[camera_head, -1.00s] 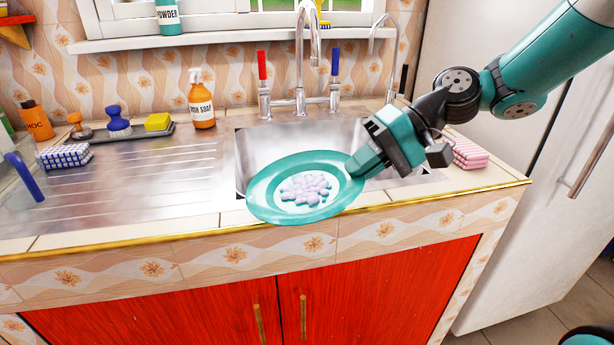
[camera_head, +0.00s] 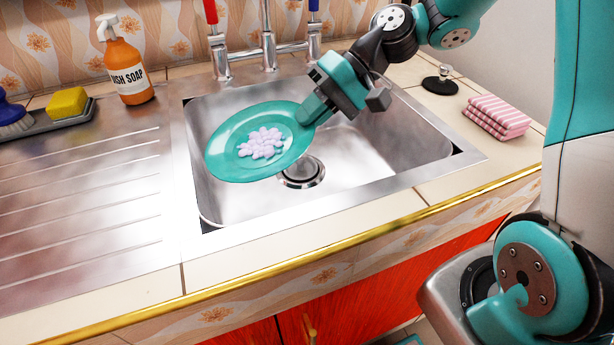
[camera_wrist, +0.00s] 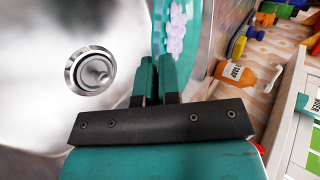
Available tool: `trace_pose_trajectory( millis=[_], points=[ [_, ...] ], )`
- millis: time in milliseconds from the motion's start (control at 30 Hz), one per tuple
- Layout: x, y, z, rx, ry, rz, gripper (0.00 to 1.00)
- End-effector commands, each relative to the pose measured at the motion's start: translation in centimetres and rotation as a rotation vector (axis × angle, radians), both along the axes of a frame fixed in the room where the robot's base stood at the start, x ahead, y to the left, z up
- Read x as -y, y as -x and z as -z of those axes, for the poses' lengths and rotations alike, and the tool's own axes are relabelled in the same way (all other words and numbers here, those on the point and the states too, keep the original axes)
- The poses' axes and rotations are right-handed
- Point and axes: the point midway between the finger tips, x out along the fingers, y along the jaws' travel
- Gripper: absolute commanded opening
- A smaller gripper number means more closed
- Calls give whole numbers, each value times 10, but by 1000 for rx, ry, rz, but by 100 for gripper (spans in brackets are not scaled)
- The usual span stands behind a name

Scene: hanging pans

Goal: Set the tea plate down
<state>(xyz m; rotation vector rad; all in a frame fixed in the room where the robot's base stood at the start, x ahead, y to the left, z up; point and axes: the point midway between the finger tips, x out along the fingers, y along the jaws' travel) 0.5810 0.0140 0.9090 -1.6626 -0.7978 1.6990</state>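The tea plate (camera_head: 225,153) is teal with a pale lilac flower pattern in its middle. My gripper (camera_head: 308,112) is shut on the plate's right rim and holds it tilted, over the left part of the sink. In the wrist view the plate (camera_wrist: 159,30) shows nearly edge-on, between the two teal fingers of my gripper (camera_wrist: 157,75). The steel sink (camera_head: 375,155) is empty, with its round drain (camera_head: 302,172) below and right of the plate. How high the plate is above the sink floor is hard to tell.
A ribbed steel drainboard (camera_head: 80,200) lies bare left of the sink. Behind it stand an orange dish soap bottle (camera_head: 128,72) and a yellow sponge (camera_head: 68,103). The tap (camera_head: 267,40) rises behind the sink. A pink striped cloth (camera_head: 497,116) and a black stopper (camera_head: 440,82) lie to the right.

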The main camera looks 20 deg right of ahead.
Motion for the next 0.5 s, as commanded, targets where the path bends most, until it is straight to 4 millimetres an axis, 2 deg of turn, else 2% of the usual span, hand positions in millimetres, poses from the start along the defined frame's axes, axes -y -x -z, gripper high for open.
trace_pose_trajectory(
  millis=[33,200,333,500],
  points=[
    [0,0,19,-5,-4,2,0],
    [1,1,64,-5,-3,2,0],
    [0,0,86,-1,-2,1,0],
    [0,0,97,1,-2,-1,0]
  ],
)
